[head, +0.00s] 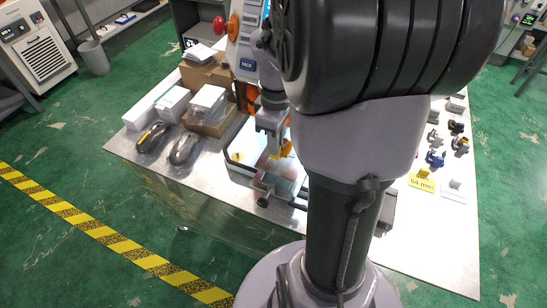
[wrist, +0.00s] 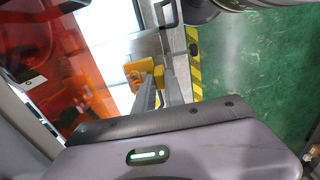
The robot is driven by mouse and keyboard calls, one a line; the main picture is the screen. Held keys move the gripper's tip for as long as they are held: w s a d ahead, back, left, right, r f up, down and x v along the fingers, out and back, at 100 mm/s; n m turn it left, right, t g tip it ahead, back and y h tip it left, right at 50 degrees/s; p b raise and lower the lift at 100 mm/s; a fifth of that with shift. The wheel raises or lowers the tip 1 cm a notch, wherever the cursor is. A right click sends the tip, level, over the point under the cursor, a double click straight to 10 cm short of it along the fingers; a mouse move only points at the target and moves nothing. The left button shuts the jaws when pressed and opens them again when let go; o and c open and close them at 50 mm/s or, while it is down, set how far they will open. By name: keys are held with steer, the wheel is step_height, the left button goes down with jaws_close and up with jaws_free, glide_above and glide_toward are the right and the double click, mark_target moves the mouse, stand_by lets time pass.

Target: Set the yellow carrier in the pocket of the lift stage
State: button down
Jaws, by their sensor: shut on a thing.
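The yellow carrier (head: 286,150) is at the end of my gripper (head: 275,148), above the bright work area of the machine on the table. In the wrist view the yellow carrier (wrist: 136,72) shows at the tips of my gripper (wrist: 157,78), with yellow on both sides of the fingers. My gripper is shut on it. A grey metal fixture (head: 265,188) stands at the front of the bright area, just below the carrier in the head view. I cannot make out the lift stage's pocket; my arm hides part of the machine.
White boxes (head: 172,103) and two dark, rounded devices (head: 153,138) lie on the table's left. Small black, grey and blue parts (head: 435,158) stand on the right, near a yellow "64 mm" card (head: 422,182). An orange see-through panel (wrist: 70,60) is close to my wrist.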

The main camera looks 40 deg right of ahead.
mark_target(275, 157)
step_height(275, 157, down, 6)
steer(key=shift+r+b, duration=0.2)
steer(key=shift+b, duration=0.8)
steer(key=shift+f, duration=0.15)
steer(key=c, duration=1.4)
jaws_free()
